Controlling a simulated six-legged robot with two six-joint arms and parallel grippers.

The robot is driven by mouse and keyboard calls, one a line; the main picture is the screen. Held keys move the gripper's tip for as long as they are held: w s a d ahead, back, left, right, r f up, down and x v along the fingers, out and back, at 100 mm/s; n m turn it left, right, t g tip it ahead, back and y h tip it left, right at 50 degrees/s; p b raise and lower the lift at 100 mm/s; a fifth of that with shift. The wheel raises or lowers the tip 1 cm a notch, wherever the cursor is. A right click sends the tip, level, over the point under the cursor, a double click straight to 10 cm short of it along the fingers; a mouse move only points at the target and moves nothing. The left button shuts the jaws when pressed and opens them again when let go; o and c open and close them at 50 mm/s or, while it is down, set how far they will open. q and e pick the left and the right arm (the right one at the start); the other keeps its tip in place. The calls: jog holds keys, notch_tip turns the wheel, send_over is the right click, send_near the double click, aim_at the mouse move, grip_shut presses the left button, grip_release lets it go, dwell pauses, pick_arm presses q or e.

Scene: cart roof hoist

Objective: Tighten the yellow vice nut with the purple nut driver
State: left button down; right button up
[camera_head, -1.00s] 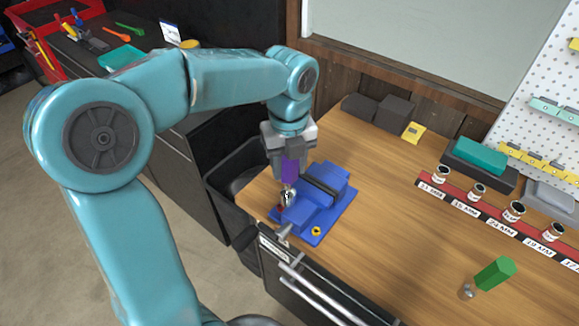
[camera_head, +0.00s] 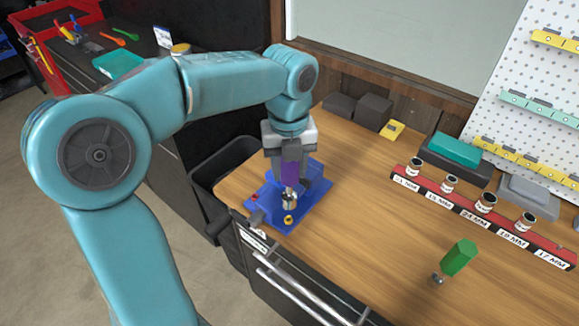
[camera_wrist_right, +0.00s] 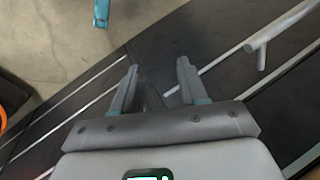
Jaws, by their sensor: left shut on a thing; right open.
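My left gripper (camera_head: 290,158) points down over the blue vice (camera_head: 318,190) and is shut on the purple nut driver (camera_head: 291,173). The driver is upright, with its metal socket (camera_head: 289,201) at the bottom. The yellow vice nut (camera_head: 288,219) sits on the vice base, just below the socket in the picture. I cannot tell whether the socket is directly above it or behind it. A red nut (camera_head: 255,197) shows at the vice's left side. My right gripper (camera_wrist_right: 158,68) is open and empty in the right wrist view, above dark drawer fronts.
A green driver (camera_head: 458,258) lies on the wooden bench (camera_head: 370,225). A red rack (camera_head: 485,215) with several labelled sockets stands at the right. Dark blocks (camera_head: 373,110) stand at the back. A black bin (camera_head: 215,170) is left of the bench.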

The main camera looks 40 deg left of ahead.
aim_at(287, 183)
pick_arm(q)
jog(key=shift+a, duration=0.1)
notch_tip(287, 183, down, 5)
jog(key=b, duration=0.3)
jog(key=shift+r, duration=0.15)
dwell(0.4)
jog(key=n, duration=0.4)
jog(key=shift+s, duration=0.1)
jog(key=n, duration=0.7)
jog(key=shift+s, duration=0.1)
jog(key=n, duration=0.9)
jog(key=shift+n, duration=0.3)
